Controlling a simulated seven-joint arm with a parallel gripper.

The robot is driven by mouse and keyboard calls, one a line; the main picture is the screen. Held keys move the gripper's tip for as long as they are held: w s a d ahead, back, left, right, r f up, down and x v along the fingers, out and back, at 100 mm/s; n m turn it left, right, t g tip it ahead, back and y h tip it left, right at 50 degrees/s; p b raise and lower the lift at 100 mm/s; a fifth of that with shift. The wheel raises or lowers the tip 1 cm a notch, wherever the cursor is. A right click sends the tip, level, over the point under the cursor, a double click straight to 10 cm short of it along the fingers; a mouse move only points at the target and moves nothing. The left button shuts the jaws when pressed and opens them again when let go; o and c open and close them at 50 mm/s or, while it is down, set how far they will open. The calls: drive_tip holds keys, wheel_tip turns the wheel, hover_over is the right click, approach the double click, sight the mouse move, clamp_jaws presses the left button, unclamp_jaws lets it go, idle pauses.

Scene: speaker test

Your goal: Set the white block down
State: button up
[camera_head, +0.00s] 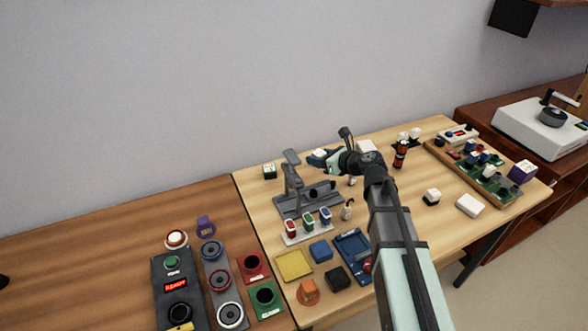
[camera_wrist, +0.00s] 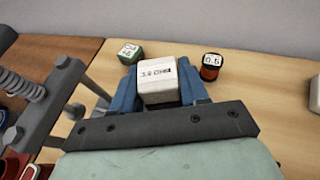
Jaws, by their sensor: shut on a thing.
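The white block (camera_wrist: 157,82) carries dark print that reads roughly "3.8 OHM". It sits between the blue fingers of my gripper (camera_wrist: 158,90), which are shut on it from both sides. In the head view the white block (camera_head: 319,153) shows at the tip of my gripper (camera_head: 322,158), behind and right of the grey test stand. Its underside is hidden, and I cannot tell how far it is above the table.
The grey stand (camera_wrist: 32,95) with a spring is close on the left. A green block (camera_wrist: 129,53) and an orange-black piece marked 0.5 (camera_wrist: 211,67) stand beyond my fingers. Bare wooden table (camera_head: 388,190) lies to the right. A component tray (camera_head: 468,188) is farther right.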

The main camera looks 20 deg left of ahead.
drive_tip(key=w+a, duration=0.6)
drive_tip(key=a, duration=0.5)
drive_tip(key=shift+d+f, duration=0.2)
drive_tip(key=shift+f, duration=4.8)
drive_tip(key=o, duration=1.1)
drive_tip(key=shift+f, duration=0.1)
drive_tip(key=shift+o, duration=0.2)
drive_tip(key=v, duration=1.2)
drive_tip(key=shift+w+r, duration=0.15)
drive_tip(key=shift+r, duration=0.05)
